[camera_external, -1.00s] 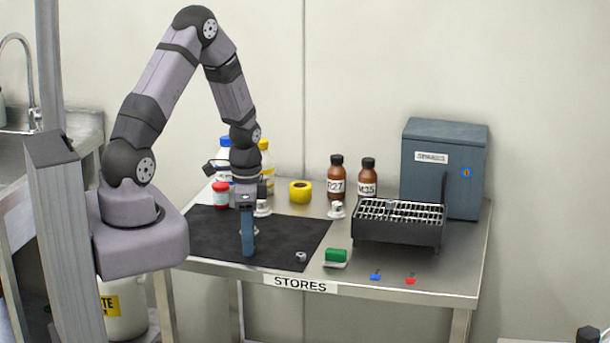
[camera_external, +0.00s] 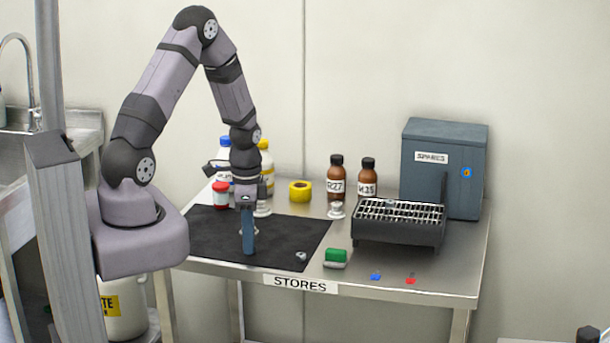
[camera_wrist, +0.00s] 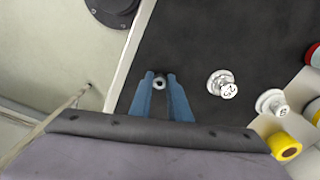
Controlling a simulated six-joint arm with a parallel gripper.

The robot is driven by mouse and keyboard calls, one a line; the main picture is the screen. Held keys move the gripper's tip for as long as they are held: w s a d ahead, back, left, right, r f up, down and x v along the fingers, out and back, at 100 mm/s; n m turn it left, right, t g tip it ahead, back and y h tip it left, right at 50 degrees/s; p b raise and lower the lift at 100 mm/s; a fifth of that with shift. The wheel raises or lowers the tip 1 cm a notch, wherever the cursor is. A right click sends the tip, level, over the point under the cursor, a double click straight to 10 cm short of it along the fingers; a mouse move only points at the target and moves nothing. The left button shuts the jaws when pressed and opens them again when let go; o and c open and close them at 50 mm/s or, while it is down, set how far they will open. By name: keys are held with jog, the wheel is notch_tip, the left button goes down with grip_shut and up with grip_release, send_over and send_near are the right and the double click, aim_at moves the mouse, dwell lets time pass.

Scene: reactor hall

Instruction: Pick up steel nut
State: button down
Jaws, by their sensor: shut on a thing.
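My gripper (camera_external: 249,252) points straight down with blue fingers, its tips low over the black mat, in the external view. In the wrist view, my gripper (camera_wrist: 160,78) is shut on a small grey steel nut (camera_wrist: 160,83), which sits between the fingertips. The fingers hide that nut in the external view. A second small metal nut (camera_external: 301,256) lies on the mat near its front right corner, apart from my gripper. I cannot tell whether the held nut still touches the mat.
A white labelled weight (camera_wrist: 222,84) stands on the mat (camera_external: 205,238) close to the fingers. Bottles, a red-capped jar (camera_external: 220,195) and yellow tape (camera_external: 300,191) stand behind.

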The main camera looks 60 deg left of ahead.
notch_tip(320, 180, up, 10)
jog(key=b, duration=0.1)
jog(key=shift+f, duration=0.15)
dwell(0.4)
jog(key=shift+n, duration=0.3)
jog(key=w+d+f+n, duration=0.1)
jog(key=w+d+n, duration=0.1)
jog(key=d, duration=0.5)
jog(key=w+d+f+n, duration=0.1)
jog(key=w+d+n, duration=0.2)
jog(key=d, duration=0.5)
jog(key=shift+d+f, duration=0.2)
jog(key=shift+f, duration=0.15)
jog(key=shift+w, duration=0.1)
